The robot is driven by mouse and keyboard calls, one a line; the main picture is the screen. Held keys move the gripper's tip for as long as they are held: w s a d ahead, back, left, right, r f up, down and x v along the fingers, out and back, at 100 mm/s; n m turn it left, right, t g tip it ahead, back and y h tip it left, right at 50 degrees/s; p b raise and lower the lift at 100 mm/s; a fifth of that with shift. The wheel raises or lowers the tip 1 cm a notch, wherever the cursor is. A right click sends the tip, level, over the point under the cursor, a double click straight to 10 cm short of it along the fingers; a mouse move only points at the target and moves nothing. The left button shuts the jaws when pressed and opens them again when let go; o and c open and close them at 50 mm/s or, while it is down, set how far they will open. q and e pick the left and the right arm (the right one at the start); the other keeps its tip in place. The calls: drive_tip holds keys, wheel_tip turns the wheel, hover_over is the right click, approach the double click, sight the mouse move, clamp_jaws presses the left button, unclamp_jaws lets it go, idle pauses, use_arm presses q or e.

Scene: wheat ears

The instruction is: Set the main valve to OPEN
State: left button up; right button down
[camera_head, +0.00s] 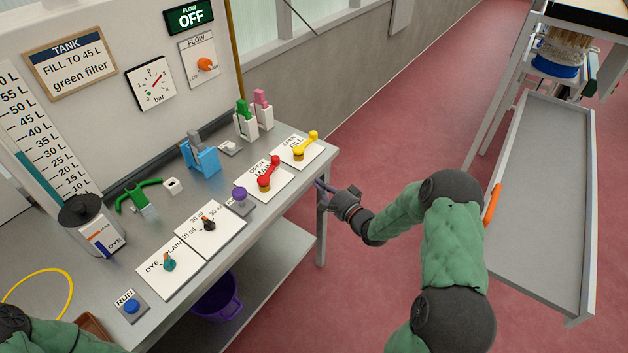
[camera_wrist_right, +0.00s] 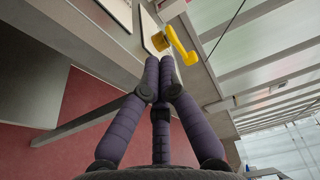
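The main valve (camera_head: 269,173) is a red lever on a white plate marked MAIN, with partly hidden lettering beside it, on the grey bench. Its lever slants up and to the right from its round base. My right gripper (camera_head: 323,187) is off the bench's right end, to the right of and below the main valve and apart from it. In the right wrist view its purple fingers (camera_wrist_right: 160,68) come together at the tips with nothing seen between them. The main valve is not clearly visible in that view. My left gripper is out of view.
A yellow FILL valve (camera_head: 305,147) stands right beside the main valve; it also shows beyond my fingers in the wrist view (camera_wrist_right: 178,43). A purple knob (camera_head: 240,194) is to the left. A grey trolley (camera_head: 540,200) stands at right.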

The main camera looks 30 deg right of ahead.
idle(0.3)
wheel_tip(320, 180, up, 4)
drive_tip(key=n+g+y+p, duration=0.3)
drive_tip(key=g+p, duration=0.1)
drive_tip(key=p, duration=0.1)
drive_tip(key=shift+f+g, duration=0.1)
drive_tip(key=shift+g, duration=0.2)
drive_tip(key=b, duration=0.3)
approach(279, 165)
drive_tip(key=x, duration=0.5)
drive_tip(key=shift+w+a+f, duration=0.1)
drive_tip(key=shift+w+f, duration=0.05)
drive_tip(key=shift+f, duration=0.15)
drive_tip(key=shift+w+a+r+b, duration=0.1)
drive_tip(key=shift+w+a+b, duration=0.15)
drive_tip(key=shift+w, duration=0.3)
